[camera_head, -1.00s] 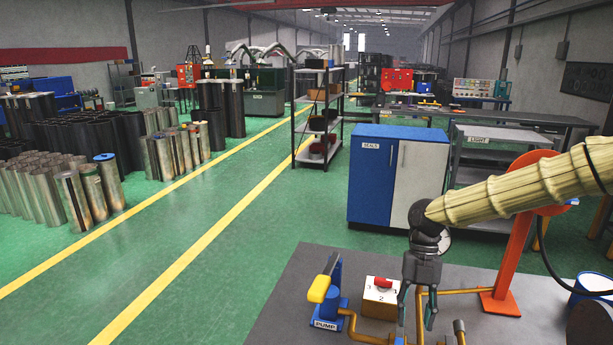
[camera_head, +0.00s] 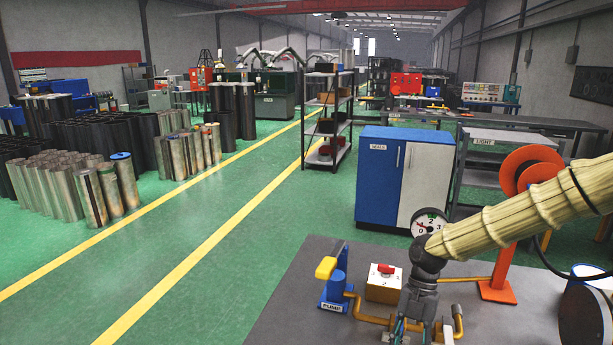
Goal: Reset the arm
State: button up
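My arm, in its pale ribbed sleeve, reaches in from the right edge above the grey workbench (camera_head: 290,310). My gripper (camera_head: 414,332) points down at its end, low in the view near the bottom edge. Its fingertips are partly cut off and overlap the pipework, so its opening is unclear. No held object can be made out. A round gauge (camera_head: 428,222) shows behind my wrist.
An orange stand (camera_head: 497,290) with a reel and a dark cylinder (camera_head: 588,318) stand at the right. Orange pipes (camera_head: 372,320) run along the bench. A blue-and-white cabinet (camera_head: 385,180) stands behind. Metal cylinders (camera_head: 90,195) fill the left floor. The green aisle is clear.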

jog(key=s+a+f+m+b, duration=0.1)
jog(key=s+a+f+m, duration=0.2)
jog(key=s+f+m, duration=0.35)
jog(key=s+a+f+m+t+y+b, duration=0.1)
jog(key=s+a+f+m, duration=0.25)
jog(key=f, duration=0.55)
jog(key=s+a+f+m+b, duration=0.1)
jog(key=s+a+f+m, duration=0.1)
jog(key=s+f+m, duration=0.5)
jog(key=s+d+f+m+t+h+b, duration=0.1)
jog(key=s+d+f+m, duration=0.3)
jog(key=s+f+m, duration=0.1)
jog(key=s+d+f+m+t+h+b, duration=0.1)
jog(key=s+d+f+m+t+h, duration=0.1)
jog(key=s+f+m, duration=0.4)
jog(key=s+d+m, duration=0.1)
jog(key=s+m, duration=0.1)
jog(key=s, duration=0.1)
jog(key=shift+s+d+f, duration=0.25)
jog(key=shift+d+f, duration=0.05)
jog(key=shift+d, duration=0.1)
